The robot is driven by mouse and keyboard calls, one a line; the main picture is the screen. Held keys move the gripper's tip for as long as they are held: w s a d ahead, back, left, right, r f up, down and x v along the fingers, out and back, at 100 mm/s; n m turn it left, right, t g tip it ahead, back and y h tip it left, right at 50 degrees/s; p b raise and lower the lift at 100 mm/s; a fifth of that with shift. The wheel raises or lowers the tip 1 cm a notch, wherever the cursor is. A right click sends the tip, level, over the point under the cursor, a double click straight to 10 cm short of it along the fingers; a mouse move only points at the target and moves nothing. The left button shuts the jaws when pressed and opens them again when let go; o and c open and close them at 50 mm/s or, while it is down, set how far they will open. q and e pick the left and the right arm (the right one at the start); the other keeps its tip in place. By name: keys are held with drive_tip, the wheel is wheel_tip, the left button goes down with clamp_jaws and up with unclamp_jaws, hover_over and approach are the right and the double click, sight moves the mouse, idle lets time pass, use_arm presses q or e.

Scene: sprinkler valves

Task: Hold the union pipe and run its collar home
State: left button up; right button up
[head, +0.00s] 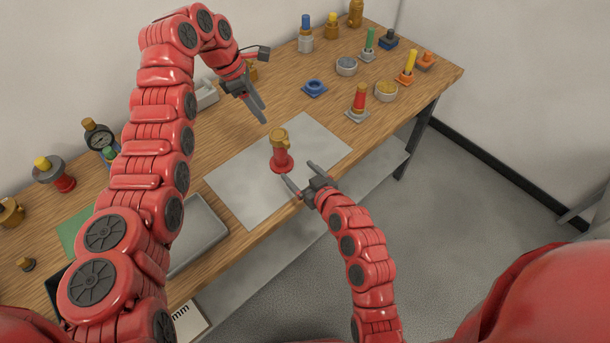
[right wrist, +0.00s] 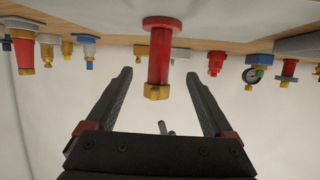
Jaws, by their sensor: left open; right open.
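The union pipe (head: 281,158) stands upright on the pale mat in the middle of the workbench. Its body and foot are red, and a brass-coloured collar (head: 279,136) sits at its top. My left gripper (head: 256,110) is open and empty, above the bench to the upper left of the pipe and apart from it. My right gripper (head: 297,176) is open, low at the mat's front edge, close beside the pipe's foot. In the right wrist view, which is upside down, the red pipe (right wrist: 159,55) and its collar (right wrist: 157,92) appear between the two open fingers, with gaps on both sides.
The pale mat (head: 235,180) is otherwise clear. A gauge (head: 99,137) and a grey tray (head: 205,235) are at the left.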

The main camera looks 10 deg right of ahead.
sight(277, 150)
drive_tip(key=x, duration=1.5)
drive_tip(key=shift+w, duration=0.1)
drive_tip(key=shift+c, duration=0.3)
clamp_jaws()
idle(0.9)
